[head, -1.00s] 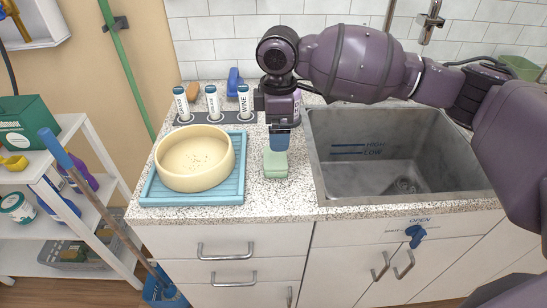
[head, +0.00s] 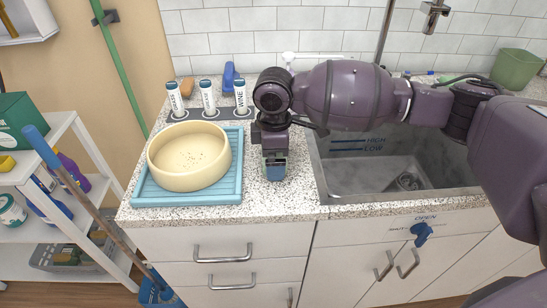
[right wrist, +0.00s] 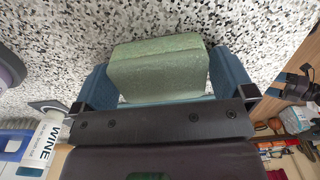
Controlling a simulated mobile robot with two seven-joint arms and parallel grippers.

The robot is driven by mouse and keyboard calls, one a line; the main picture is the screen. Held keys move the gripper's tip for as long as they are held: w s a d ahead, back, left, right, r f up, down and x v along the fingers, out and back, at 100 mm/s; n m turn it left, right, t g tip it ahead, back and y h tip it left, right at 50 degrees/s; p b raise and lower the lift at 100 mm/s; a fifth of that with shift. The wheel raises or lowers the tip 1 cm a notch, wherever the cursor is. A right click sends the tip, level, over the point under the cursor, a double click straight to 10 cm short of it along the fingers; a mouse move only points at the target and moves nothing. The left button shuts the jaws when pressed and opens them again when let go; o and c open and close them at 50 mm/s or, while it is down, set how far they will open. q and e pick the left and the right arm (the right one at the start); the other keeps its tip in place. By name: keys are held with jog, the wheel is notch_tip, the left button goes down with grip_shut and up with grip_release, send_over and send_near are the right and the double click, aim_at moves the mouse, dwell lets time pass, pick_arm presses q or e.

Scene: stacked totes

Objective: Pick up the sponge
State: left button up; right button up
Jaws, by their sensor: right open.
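The sponge (right wrist: 157,68) is a pale green block on the speckled counter. In the right wrist view it sits between the two blue fingers of my right gripper (right wrist: 160,80). My left gripper is not in view.
A cream bowl (head: 189,156) stands on a blue ribbed tray (head: 233,184) left of the gripper. The metal sink (head: 345,178) is on the right. Labelled cylinders (head: 208,98) stand behind the bowl. A speckled counter strip (head: 280,207) in front is clear.

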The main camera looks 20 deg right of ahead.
jog(key=c, duration=0.7)
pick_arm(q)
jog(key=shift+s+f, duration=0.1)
pick_arm(e)
jog(key=shift+r, duration=0.15)
notch_tip(320, 180, up, 8)
jog(key=shift+f+p, duration=0.1)
jog(key=shift+p, duration=0.85)
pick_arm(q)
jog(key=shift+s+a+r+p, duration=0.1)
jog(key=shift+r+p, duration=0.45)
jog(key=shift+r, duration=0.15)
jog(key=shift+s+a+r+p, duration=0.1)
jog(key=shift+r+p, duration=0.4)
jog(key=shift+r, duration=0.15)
pick_arm(e)
jog(key=shift+r, duration=6.05)
